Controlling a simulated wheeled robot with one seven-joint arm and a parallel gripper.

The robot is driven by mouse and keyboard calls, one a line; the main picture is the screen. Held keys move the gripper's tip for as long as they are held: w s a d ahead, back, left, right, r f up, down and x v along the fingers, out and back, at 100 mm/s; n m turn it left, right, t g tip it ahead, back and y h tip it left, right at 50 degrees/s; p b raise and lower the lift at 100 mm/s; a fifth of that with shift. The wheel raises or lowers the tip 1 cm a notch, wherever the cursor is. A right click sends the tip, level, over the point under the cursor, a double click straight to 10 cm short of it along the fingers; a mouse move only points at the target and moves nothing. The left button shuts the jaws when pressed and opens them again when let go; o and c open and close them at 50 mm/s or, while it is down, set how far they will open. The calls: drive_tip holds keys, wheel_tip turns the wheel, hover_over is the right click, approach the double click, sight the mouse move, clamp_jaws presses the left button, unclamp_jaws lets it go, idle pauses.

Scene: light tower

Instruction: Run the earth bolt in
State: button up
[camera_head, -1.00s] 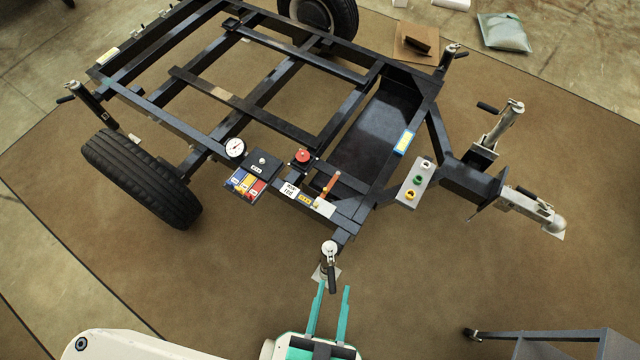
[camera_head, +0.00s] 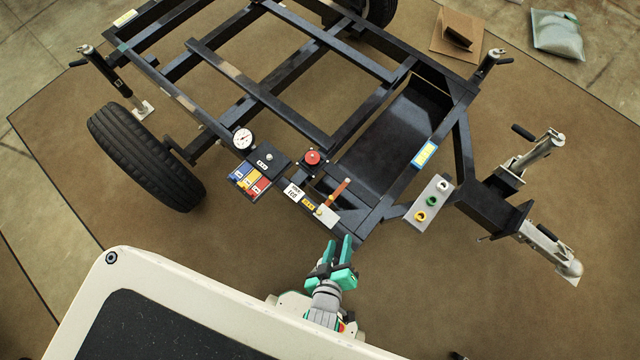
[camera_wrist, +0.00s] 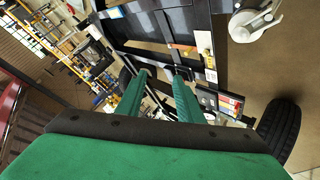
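My gripper (camera_head: 339,242) is just off the near corner of the black trailer frame (camera_head: 374,220). Its two teal fingers are apart with nothing between them. They also show in the wrist view (camera_wrist: 161,78), pointing toward the frame. On the near rail is a pale plate (camera_head: 328,217) with a copper-coloured strap (camera_head: 339,189) rising from it. A small brass-coloured piece shows at the plate (camera_head: 318,210); I cannot tell whether it is the earth bolt. In the wrist view the copper strap (camera_wrist: 183,47) is beyond the fingertips.
Along the near rail are a red button (camera_head: 312,157), coloured blocks (camera_head: 249,180) and a gauge (camera_head: 242,138). A plate with coloured knobs (camera_head: 431,202) is to the right, by the drawbar. A round metal jack part (camera_wrist: 250,22) shows in the wrist view. A wheel (camera_head: 146,157) stands left.

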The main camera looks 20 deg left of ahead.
drive_tip(key=w+a+f+n+g, duration=0.25)
drive_tip(key=w+f+n, duration=0.25)
drive_tip(key=f+n, duration=0.3)
drive_tip(key=n+g+h, duration=0.1)
drive_tip(key=n+g, duration=0.7)
drive_tip(key=n, duration=0.6)
hover_over(319, 211)
wheel_tip(319, 211, down, 4)
drive_tip(key=r, duration=0.1)
wheel_tip(319, 211, down, 11)
drive_tip(key=shift+s+f, duration=0.1)
drive_tip(key=shift+c, duration=0.7)
clamp_jaws()
